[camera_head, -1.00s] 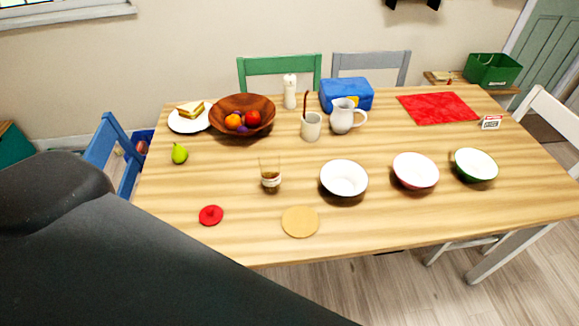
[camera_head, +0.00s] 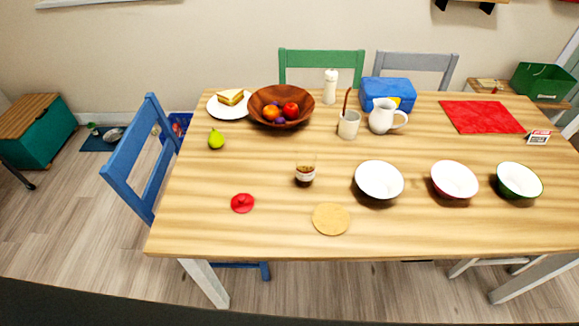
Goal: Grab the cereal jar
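A small clear glass jar (camera_head: 305,174) with brown contents and a pale band stands upright on the wooden table, left of the bowls. It looks like the cereal jar, but it is too small to be sure. A red round lid-like disc with a knob (camera_head: 242,203) lies to its front left. A flat tan disc (camera_head: 331,219) lies in front of it. Neither of my grippers is in view. A dark part of my own body crosses the bottom edge.
The wooden table (camera_head: 215,225) also holds a white bowl (camera_head: 379,180), a red bowl (camera_head: 454,180), a green bowl (camera_head: 519,181), a pear (camera_head: 216,140), a fruit bowl (camera_head: 261,98), a cup (camera_head: 349,125) and a white jug (camera_head: 382,117). A blue chair (camera_head: 140,155) stands at the left.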

